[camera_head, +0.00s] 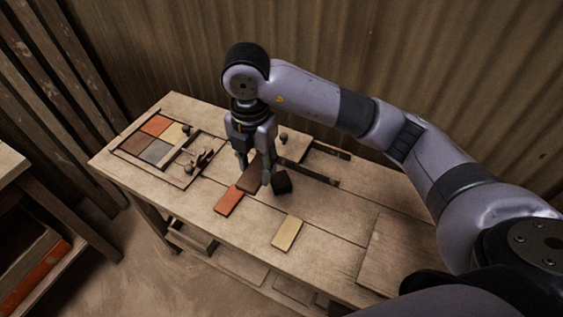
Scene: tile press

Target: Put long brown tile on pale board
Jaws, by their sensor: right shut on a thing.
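A long brown tile (249,179) stands tilted between the fingers of my right gripper (255,174), low over the middle of the workbench. My right gripper is shut on it, pointing down; the fingers cover part of the tile. I cannot tell whether its lower end touches the bench. A pale board (396,252) lies flat at the right part of the bench, with its top bare. My left gripper is not in view.
An orange tile (229,200) lies just left of the held tile, and a cream tile (287,233) lies nearer the front edge. A dark block (282,183) is close to the gripper's right. A frame (122,151) with coloured tiles is at the left.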

